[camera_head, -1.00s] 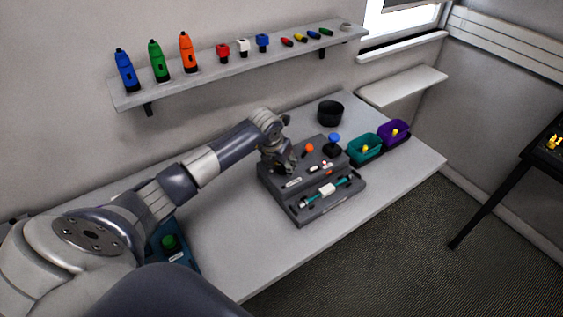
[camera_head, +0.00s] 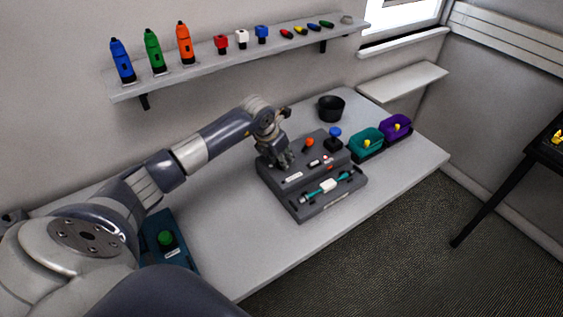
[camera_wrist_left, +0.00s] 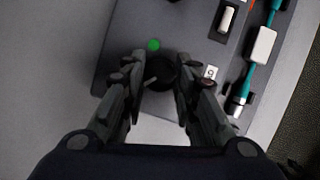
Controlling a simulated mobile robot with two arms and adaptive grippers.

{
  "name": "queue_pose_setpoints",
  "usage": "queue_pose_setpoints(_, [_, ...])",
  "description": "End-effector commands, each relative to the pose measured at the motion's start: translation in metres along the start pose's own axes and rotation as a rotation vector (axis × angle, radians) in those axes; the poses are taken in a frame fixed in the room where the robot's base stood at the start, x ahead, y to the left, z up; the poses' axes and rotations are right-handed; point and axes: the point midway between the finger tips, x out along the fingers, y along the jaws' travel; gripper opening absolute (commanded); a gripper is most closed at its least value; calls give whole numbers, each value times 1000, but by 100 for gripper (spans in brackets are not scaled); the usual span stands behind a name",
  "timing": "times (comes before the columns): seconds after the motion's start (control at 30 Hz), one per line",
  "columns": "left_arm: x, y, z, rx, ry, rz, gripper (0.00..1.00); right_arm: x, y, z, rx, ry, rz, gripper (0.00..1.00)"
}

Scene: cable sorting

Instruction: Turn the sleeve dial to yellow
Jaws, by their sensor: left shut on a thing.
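The sleeve dial (camera_wrist_left: 161,74) is a black round knob on the grey console (camera_wrist_left: 128,28). It shows in the left wrist view between the fingers of my left gripper (camera_wrist_left: 160,84), which is shut on it. A green dot (camera_wrist_left: 153,45) is on the console just beyond the dial. A short pale mark shows at the dial's left side. I see no yellow mark by the dial; the fingers may cover other marks. In the head view my left gripper (camera_head: 283,162) is at the console's left end (camera_head: 297,206) and hides the dial.
The table front (camera_head: 260,240) is clear.

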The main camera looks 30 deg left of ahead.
Motion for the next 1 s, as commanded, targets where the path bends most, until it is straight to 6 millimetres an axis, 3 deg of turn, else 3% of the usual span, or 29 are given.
queue_pose_setpoints(0.1, [5,4,-2,96,-6,-35,4,23,0,1,0,2,0,40])
queue_pose_setpoints(0.5, [4,6,0,438,-18,-179,4,70,-2,5,1,3,-1,40])
queue_pose_setpoints(1.0, [2,7,2,722,-25,-297,4,97,-5,7,2,2,-3,40])
